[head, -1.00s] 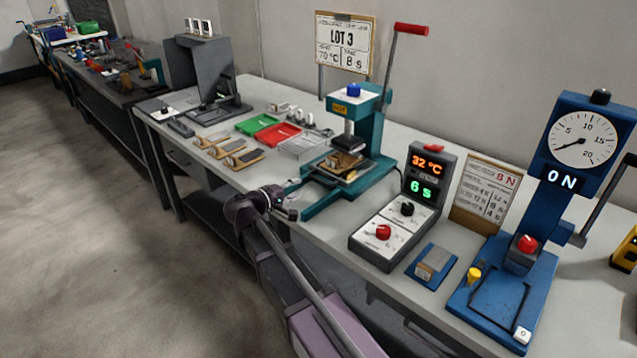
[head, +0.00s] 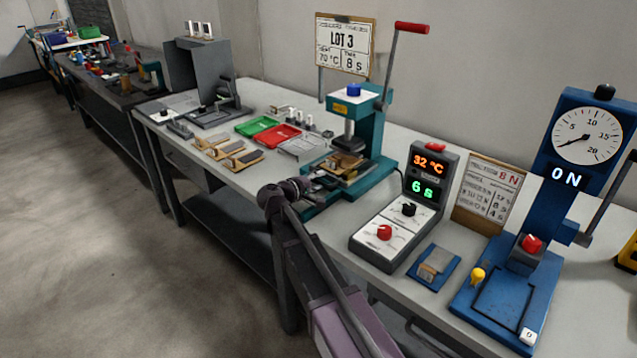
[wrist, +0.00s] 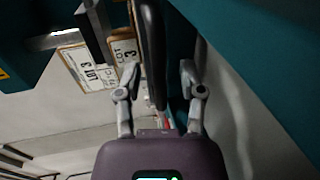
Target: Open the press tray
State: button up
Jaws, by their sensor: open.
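The teal press (head: 372,135) stands on the bench with a white top, a blue knob and a red-ended lever. Its tray (head: 352,176) sits low, under the raised press head (head: 348,137), and carries brown and metallic pieces. My gripper (wrist: 158,68) is open in the wrist view, with one finger on each side of a dark upright bar (wrist: 152,45). I cannot tell whether the fingers touch the bar or whether it is the tray's handle. In the head view my wrist is at the press's front left, and it mostly hides the fingers.
A control box (head: 403,210) reading 32 °C and 6 s stands right of the press. A blue force gauge stand (head: 545,220) is farther right. Green (head: 257,126) and red (head: 279,136) trays lie left of the press. Teal press surfaces flank my gripper closely in the wrist view.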

jog(key=shift+c, duration=0.2)
grip_shut()
jog(key=shift+s, duration=0.2)
